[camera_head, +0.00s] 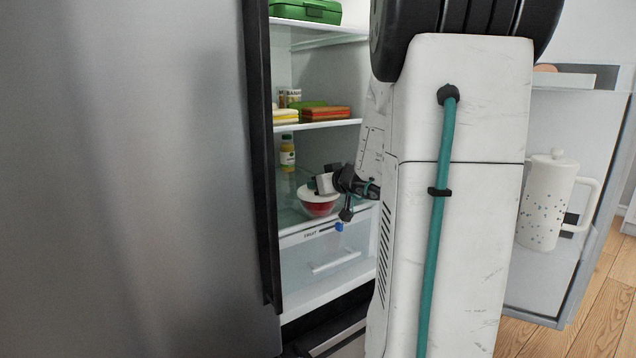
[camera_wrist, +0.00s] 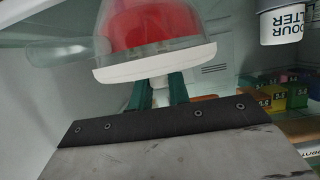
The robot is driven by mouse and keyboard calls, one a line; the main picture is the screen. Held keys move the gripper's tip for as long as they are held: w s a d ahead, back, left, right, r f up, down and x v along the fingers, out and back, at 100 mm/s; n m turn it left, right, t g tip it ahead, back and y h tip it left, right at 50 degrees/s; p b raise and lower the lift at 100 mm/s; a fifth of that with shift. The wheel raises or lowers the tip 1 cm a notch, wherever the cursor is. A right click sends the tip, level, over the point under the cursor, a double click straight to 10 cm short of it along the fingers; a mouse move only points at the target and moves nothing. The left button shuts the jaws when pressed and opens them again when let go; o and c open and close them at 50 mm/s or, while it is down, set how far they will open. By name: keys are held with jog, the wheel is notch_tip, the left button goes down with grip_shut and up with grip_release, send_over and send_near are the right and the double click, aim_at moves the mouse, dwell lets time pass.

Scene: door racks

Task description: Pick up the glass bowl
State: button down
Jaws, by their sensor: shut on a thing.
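The glass bowl (camera_head: 318,207) has red contents and a white lid or rim. It is inside the open fridge, at the level of the glass shelf above the fruit drawer. I cannot tell whether it touches the shelf. My gripper (camera_head: 327,184) reaches in from the right and is shut on the bowl at its upper part. In the wrist view the bowl (camera_wrist: 150,28) appears upside down, with its white rim beyond the teal fingers of my gripper (camera_wrist: 159,82). The fingers' exact contact is partly hidden.
A bottle (camera_head: 287,154) stands behind the bowl to the left. Sandwich-like items (camera_head: 325,113) and cans are on the shelf above; a green box (camera_head: 306,11) is higher. A steel door (camera_head: 130,180) closes off the left. A white pitcher (camera_head: 546,200) is in the right door.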

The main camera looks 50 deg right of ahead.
jog(key=shift+s+a+f, duration=0.1)
jog(key=shift+s+f, duration=0.05)
jog(key=shift+f, duration=0.1)
jog(key=c, duration=1.3)
grip_release()
jog(key=shift+o, duration=0.2)
jog(key=v, duration=0.8)
jog(key=shift+r, duration=0.2)
